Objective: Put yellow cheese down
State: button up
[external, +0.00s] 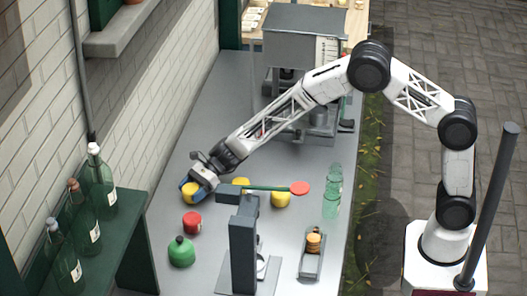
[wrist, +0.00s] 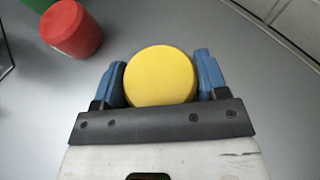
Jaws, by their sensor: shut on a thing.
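A round yellow cheese (wrist: 161,77) sits between the two blue fingers of my gripper (wrist: 165,80) in the wrist view. My gripper is shut on it. In the external view my gripper (external: 193,188) is low over the grey table, at its left side near the brick wall, with the yellow cheese (external: 190,193) partly hidden by the fingers. I cannot tell whether the cheese touches the table.
A grey stand (external: 243,245), a clear green bottle (external: 332,192) and a small tray (external: 312,266) are further right. Bottles stand on a green shelf (external: 130,235) at left.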

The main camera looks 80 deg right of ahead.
jog(key=o, duration=1.1)
jog(key=shift+c, duration=0.2)
jog(key=shift+r, duration=0.2)
jog(key=v, duration=1.2)
jog(key=shift+f, duration=0.15)
jog(key=shift+s, duration=0.1)
jog(key=s+a+r+n+g+h, duration=0.1)
jog(key=s+a+r+n+g, duration=0.1)
jog(key=s+r+n, duration=0.45)
jog(key=s+a+r+n+g+h, duration=0.15)
jog(key=s+r, duration=0.25)
jog(key=s, duration=0.6)
jog(key=s+a+r+n+g+h, duration=0.1)
jog(key=s+a+r+n+g, duration=0.1)
jog(key=s+r+n, duration=0.5)
jog(key=s+d+n+h, duration=0.2)
jog(key=s+n, duration=0.3)
jog(key=s, duration=1.1)
jog(key=s+d+n+h, duration=0.3)
jog(key=s+n+h, duration=0.2)
jog(key=s, duration=1.1)
jog(key=shift+s+d, duration=0.2)
jog(key=shift+d, duration=0.1)
